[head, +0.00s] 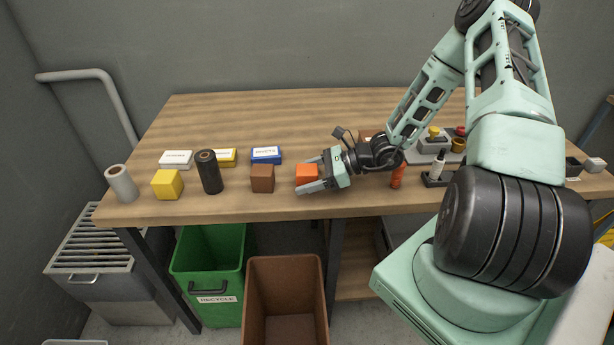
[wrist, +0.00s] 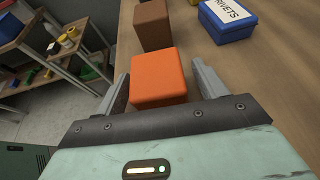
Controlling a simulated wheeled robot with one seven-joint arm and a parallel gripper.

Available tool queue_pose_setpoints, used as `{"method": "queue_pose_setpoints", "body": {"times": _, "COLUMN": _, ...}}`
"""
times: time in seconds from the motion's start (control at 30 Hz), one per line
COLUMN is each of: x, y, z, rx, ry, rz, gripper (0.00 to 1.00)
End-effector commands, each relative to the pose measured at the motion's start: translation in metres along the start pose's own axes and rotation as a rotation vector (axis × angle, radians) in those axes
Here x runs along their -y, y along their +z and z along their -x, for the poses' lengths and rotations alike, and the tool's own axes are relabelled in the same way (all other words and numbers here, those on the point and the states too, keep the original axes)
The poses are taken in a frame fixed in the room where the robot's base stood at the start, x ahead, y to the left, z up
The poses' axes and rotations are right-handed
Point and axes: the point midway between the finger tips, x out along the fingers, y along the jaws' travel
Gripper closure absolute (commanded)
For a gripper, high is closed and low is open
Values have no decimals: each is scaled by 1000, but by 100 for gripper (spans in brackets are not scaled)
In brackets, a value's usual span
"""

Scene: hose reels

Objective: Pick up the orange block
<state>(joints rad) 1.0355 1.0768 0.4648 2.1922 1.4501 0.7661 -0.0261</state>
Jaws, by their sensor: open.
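The orange block (head: 307,174) sits on the wooden table near its front edge, just right of a brown block (head: 262,178). My gripper (head: 309,175) reaches in from the right, low over the table, with its two fingers open on either side of the orange block. In the wrist view the orange block (wrist: 158,78) lies between the open fingers (wrist: 160,88), with a small gap showing beside each finger. The brown block (wrist: 153,25) stands beyond it.
A blue labelled box (head: 266,155) stands behind the brown block. A dark cylinder (head: 208,171), a yellow block (head: 167,184) and a white roll (head: 121,184) stand to the left. A green recycle bin (head: 210,270) and a brown bin (head: 284,295) stand below the front edge.

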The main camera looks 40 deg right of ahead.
Motion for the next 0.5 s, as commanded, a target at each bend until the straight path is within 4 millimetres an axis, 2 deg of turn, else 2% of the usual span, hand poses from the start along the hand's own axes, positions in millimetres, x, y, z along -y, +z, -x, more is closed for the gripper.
{"method": "queue_pose_setpoints", "body": {"times": 0.13, "x": 0, "y": 0, "z": 0, "rx": 0, "ry": 0, "rz": 0, "gripper": 29}}
{"method": "queue_pose_setpoints", "body": {"times": 0.3, "x": 0, "y": 0, "z": 0, "rx": 0, "ry": 0, "rz": 0, "gripper": 76}}
{"method": "queue_pose_setpoints", "body": {"times": 0.33, "x": 0, "y": 0, "z": 0, "rx": 0, "ry": 0, "rz": 0, "gripper": 80}}
{"method": "queue_pose_setpoints", "body": {"times": 0.5, "x": 0, "y": 0, "z": 0, "rx": 0, "ry": 0, "rz": 0, "gripper": 80}}
